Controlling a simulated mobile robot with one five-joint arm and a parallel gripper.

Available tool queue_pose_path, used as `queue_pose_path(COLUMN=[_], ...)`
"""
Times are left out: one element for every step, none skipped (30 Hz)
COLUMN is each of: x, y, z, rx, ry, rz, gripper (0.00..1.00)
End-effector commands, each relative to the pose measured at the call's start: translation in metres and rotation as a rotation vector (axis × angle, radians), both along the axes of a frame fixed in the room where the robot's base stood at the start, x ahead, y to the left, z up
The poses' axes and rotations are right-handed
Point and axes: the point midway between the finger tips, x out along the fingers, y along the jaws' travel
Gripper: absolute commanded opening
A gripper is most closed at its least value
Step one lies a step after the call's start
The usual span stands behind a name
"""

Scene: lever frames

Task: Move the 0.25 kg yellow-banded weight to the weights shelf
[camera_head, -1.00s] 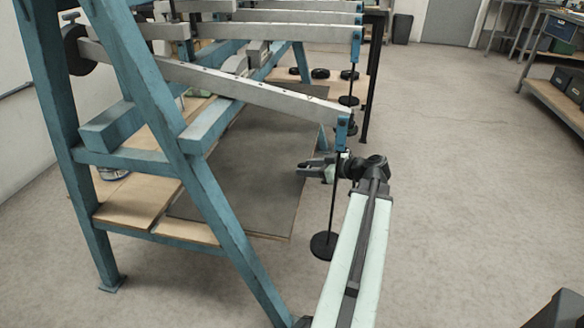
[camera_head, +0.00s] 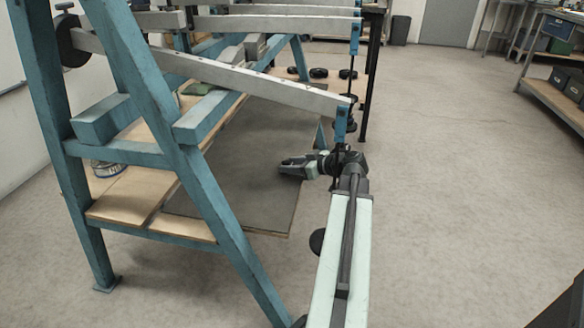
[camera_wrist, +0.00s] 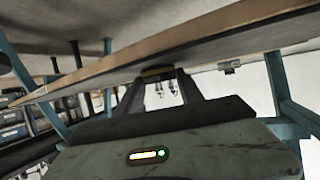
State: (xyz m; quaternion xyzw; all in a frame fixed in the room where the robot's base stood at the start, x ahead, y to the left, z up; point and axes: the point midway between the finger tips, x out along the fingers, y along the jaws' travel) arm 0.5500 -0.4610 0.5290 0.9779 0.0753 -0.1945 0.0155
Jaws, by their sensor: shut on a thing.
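My gripper (camera_head: 284,167) is near the right edge of the dark grey panel, just left of the nearest lever's end. In the wrist view my gripper (camera_wrist: 158,82) is shut on a small dark piece with a dull yellow band (camera_wrist: 158,73), which I take to be the yellow-banded weight. I cannot make out the weight in the head view. A wooden shelf (camera_head: 330,86) further back carries several round black weights (camera_head: 319,73); it may be the weights shelf, but no label can be read.
The nearest grey lever (camera_head: 225,77) slopes down to the right on a blue frame (camera_head: 180,140). A round black hanger base (camera_head: 317,241) is partly hidden behind my arm. A dark grey panel (camera_head: 235,190) lies below the lever. The floor to the right (camera_head: 450,190) is clear.

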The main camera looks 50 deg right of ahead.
Motion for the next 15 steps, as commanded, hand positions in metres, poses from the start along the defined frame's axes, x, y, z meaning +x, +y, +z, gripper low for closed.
queue_pose_path(x=[0.0001,0.0002,0.0001,0.0002,0.0002,0.0002,0.0003,0.0003,0.0003,0.0003,0.0003,0.0004,0.0004,0.0005,0.0005], y=[0.0001,0.0002,0.0002,0.0002,0.0003,0.0003,0.0003,0.0004,0.0004,0.0004,0.0004,0.0006,0.0006,0.0006,0.0006], z=[-0.0018,-0.0032,-0.0036,-0.0026,-0.0024,-0.0024,-0.0023,-0.0023,-0.0023,-0.0023,-0.0023,-0.0023,-0.0023,-0.0018,0.0001], rx=[0.0,0.0,0.0,0.0,0.0,0.0,0.0,0.0,0.0,0.0,0.0,0.0,0.0,0.0,0.0], ry=[-0.001,-0.001,0.0,0.0,0.0,0.0,0.0,0.0,0.0,0.0,0.0,0.0,0.0,0.0,0.0], rz=[0.0,0.0,0.0,0.0,0.0,0.001,0.001,0.001,0.001,0.001,0.001,0.001,0.001,0.001,0.001], gripper=[0.04,0.04,0.47,0.55,0.64,0.66,0.66,0.66,0.66,0.66,0.66,0.66,0.66,0.66,0.66])
